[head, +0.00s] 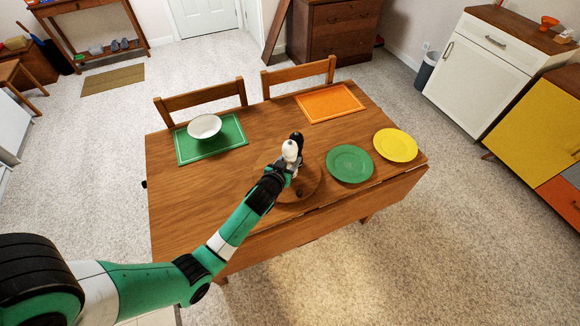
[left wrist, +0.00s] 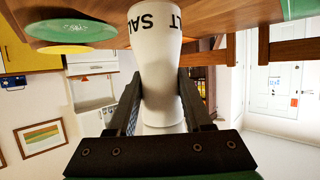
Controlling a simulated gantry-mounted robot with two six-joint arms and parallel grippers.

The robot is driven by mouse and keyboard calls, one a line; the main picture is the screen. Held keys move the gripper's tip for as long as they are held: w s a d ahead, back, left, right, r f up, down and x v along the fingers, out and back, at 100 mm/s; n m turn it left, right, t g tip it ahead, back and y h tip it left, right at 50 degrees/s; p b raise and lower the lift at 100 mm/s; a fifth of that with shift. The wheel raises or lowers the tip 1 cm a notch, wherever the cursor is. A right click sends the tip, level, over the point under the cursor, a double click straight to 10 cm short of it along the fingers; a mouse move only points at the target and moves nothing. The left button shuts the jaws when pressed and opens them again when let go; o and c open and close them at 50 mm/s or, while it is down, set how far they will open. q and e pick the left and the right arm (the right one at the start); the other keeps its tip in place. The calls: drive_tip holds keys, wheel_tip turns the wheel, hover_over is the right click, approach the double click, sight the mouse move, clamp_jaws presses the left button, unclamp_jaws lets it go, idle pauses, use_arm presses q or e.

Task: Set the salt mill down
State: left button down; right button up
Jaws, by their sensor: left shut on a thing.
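The white salt mill (head: 290,150) is upright over the round wooden board (head: 312,190) on the table. It also shows in the left wrist view (left wrist: 155,45), with the letters "SALT" on its side. My left gripper (head: 286,169) is shut on the mill, with one finger on each side of it. I cannot tell whether the mill's base touches the board, as the gripper hides it. A dark mill (head: 298,138) stands just behind the salt mill. My right gripper is not in view.
A green plate (head: 350,164) and a yellow plate (head: 395,145) lie to the right. A white bowl (head: 204,126) sits on a green placemat (head: 188,152) at the back left. An orange placemat (head: 330,102) lies at the back. The table's (head: 190,210) left front is clear.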

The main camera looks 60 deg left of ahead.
sight(290, 166)
use_arm(q)
wheel_tip(290, 166, down, 3)
drive_tip(key=shift+r+b, duration=0.1)
drive_tip(key=shift+b, duration=0.35)
drive_tip(key=shift+r, duration=0.1)
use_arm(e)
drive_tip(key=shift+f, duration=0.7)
use_arm(q)
drive_tip(key=shift+f, duration=0.25)
drive_tip(key=shift+c, duration=1.6)
unclamp_jaws()
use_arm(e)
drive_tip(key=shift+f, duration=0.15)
